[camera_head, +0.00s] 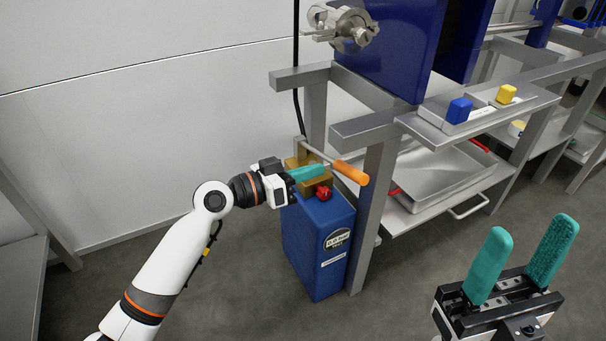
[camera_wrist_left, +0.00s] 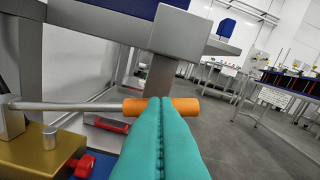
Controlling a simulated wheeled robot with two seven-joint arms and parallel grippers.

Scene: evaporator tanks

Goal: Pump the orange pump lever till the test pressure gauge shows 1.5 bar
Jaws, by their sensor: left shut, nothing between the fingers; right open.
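The pump lever is a grey rod with an orange grip (camera_head: 351,173), on a brass block on top of a blue pump box (camera_head: 318,250). The orange grip (camera_wrist_left: 160,106) lies level across the left wrist view. My left gripper (camera_head: 318,171) is shut and empty, its teal fingers pointing toward the grip; in the wrist view the fingertips (camera_wrist_left: 158,102) overlap the grip's middle, and I cannot tell whether they touch. A red knob (camera_head: 323,192) sits on the box top below the fingers. My right gripper (camera_head: 525,255) is open and empty at lower right. I cannot see the test pressure gauge.
A grey steel frame post (camera_head: 370,215) stands right beside the pump box. A metal tray (camera_head: 440,175) rests on a shelf to the right, below a yellow and a blue block (camera_head: 459,110). A black hose runs down behind the pump. The floor in front is clear.

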